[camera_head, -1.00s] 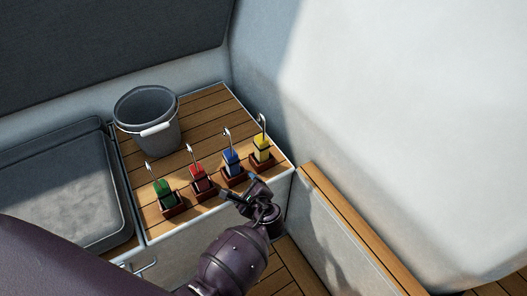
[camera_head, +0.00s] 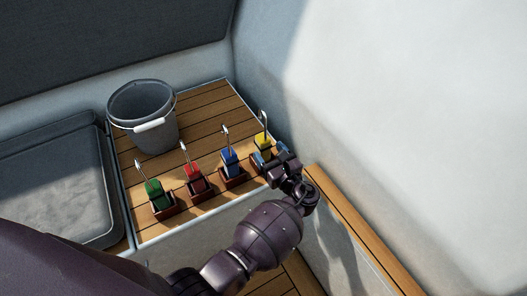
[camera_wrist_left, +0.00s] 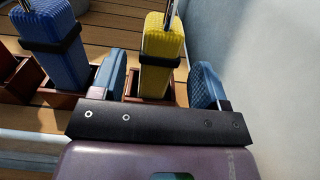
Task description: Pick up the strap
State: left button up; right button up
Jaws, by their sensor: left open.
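Several coloured straps with metal hooks stand in small brown holders on the slatted wooden seat: a green strap (camera_head: 157,195), a red strap (camera_head: 194,179), a blue strap (camera_head: 230,162) and a yellow strap (camera_head: 263,143). My left gripper (camera_head: 268,157) is at the yellow strap. In the left wrist view the open fingers stand on either side of the yellow strap (camera_wrist_left: 161,50), which has a black band around it. The blue strap (camera_wrist_left: 50,40) is left of the fingers there. My left arm partly hides the yellow strap's holder in the head view. My right gripper is not in view.
A grey bucket (camera_head: 142,118) with a white handle grip stands at the back of the seat (camera_head: 200,109). A grey recessed tray (camera_head: 55,190) lies to the left. A pale wall (camera_head: 400,100) rises close on the right, above a wood-topped ledge (camera_head: 350,225).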

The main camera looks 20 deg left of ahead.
aim_at(260, 142)
pick_arm(q)
jog(key=b+x, duration=0.1)
jog(key=x, duration=0.4)
jog(key=shift+f, duration=0.1)
jog(key=shift+a, duration=0.2)
jog(key=c, duration=1.1)
jog(key=shift+c, duration=0.4)
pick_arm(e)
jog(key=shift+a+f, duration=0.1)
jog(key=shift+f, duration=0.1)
